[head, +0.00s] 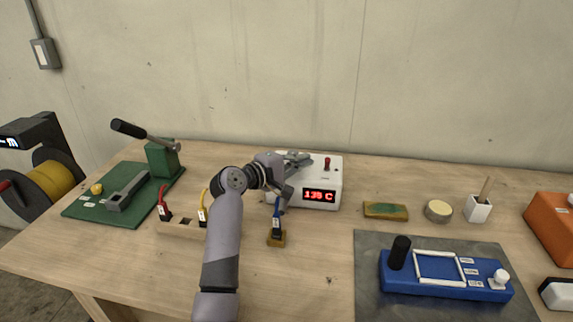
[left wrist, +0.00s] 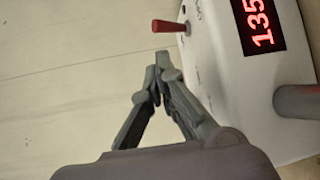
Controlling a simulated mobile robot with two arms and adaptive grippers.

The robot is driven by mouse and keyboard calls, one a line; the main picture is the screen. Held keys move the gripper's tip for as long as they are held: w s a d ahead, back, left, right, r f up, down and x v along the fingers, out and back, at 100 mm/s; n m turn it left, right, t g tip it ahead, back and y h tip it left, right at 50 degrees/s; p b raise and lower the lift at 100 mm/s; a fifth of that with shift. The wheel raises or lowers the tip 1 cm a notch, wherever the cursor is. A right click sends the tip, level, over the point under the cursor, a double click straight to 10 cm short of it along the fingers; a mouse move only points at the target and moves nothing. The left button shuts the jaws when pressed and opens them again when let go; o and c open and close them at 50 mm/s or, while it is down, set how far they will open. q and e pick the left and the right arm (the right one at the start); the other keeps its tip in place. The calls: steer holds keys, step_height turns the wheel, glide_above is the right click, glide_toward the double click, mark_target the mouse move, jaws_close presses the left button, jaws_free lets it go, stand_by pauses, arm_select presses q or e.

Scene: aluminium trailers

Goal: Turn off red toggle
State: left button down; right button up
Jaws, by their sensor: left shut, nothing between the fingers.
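The red toggle (head: 327,163) stands up from the top of a white box (head: 332,184) with a lit red display (head: 319,196). In the left wrist view the red toggle (left wrist: 168,26) is just beyond my fingertips, with a small gap showing. The white box (left wrist: 222,80) and its display (left wrist: 260,22) are to the right there. My left gripper (head: 300,157) is over the box top, left of the toggle; it also shows in the left wrist view (left wrist: 160,65), with its fingertips together and nothing between them. My right gripper is not in view.
In front of the box stands a blue-handled tool (head: 277,212) on a small block. Red (head: 163,203) and yellow (head: 202,210) handled tools stand in a wooden holder at left. A sponge (head: 385,210) and round tin (head: 438,211) lie right. The wall is close behind.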

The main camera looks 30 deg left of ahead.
arm_select(q)
steer(key=v, duration=0.7)
steer(key=shift+r, duration=0.1)
